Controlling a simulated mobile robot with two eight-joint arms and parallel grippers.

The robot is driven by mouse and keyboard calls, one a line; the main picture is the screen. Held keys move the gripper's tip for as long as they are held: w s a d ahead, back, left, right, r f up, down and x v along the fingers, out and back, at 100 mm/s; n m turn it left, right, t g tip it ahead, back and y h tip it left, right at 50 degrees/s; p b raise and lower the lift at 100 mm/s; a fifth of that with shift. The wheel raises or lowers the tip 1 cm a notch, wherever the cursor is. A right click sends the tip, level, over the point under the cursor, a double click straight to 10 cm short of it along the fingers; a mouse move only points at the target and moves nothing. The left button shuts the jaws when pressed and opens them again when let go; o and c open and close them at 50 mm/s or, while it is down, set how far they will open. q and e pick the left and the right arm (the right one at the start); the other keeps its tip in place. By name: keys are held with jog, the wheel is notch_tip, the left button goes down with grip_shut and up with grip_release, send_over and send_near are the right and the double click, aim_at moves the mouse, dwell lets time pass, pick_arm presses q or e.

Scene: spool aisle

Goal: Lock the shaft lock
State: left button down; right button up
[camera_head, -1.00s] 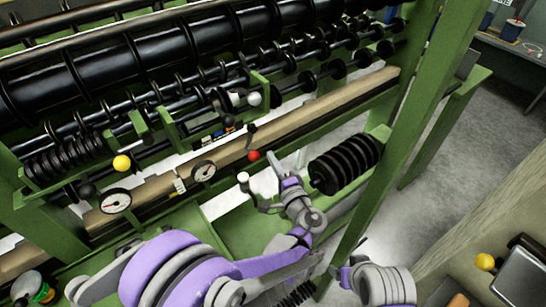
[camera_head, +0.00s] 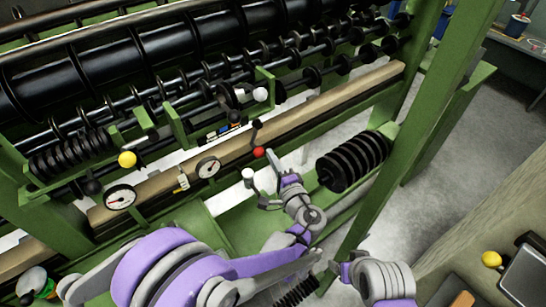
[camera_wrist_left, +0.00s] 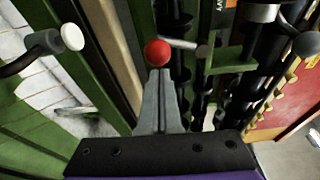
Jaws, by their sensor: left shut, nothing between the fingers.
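A lever with a red ball knob (camera_head: 258,152) stands at the front of the wooden rail. A bent lever with a white knob (camera_head: 248,173) is just below and left of it. I cannot tell for certain which lever is the shaft lock. My left gripper (camera_head: 276,158) is shut and empty, right of the red knob. In the left wrist view its fingertips (camera_wrist_left: 158,72) point at the red knob (camera_wrist_left: 157,53) and overlap its lower edge; contact is unclear. The white knob (camera_wrist_left: 72,37) is at upper left there. My right gripper (camera_head: 338,267) is partly visible at lower right; its jaws are unclear.
The green machine frame (camera_head: 430,110) has a thick post on the right. A black ribbed spool (camera_head: 353,162) sits right of my left gripper. Grey floor lies right.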

aim_at(259, 154)
pick_arm(q)
jog(key=shift+s+a+m, duration=0.1)
jog(key=shift+a+m, duration=0.1)
jog(key=shift+m, duration=0.2)
jog(key=m, duration=0.1)
jog(key=s+a+m+g, duration=0.1)
jog(key=a+r+m, duration=0.1)
jog(key=m, duration=0.1)
jog(key=shift+s+r, duration=0.1)
jog(key=shift+s, duration=0.2)
jog(key=r+m, duration=0.1)
jog(key=m, duration=0.1)
jog(key=s+a+r+m+g, duration=0.1)
jog(key=m, duration=0.1)
jog(key=a+r+m+g+y+p, duration=0.1)
jog(key=shift+s+a+r+m, duration=0.15)
jog(key=shift+s+r+m, duration=0.1)
jog(key=shift+m, duration=0.15)
jog(key=shift+r, duration=0.1)
dwell(0.6)
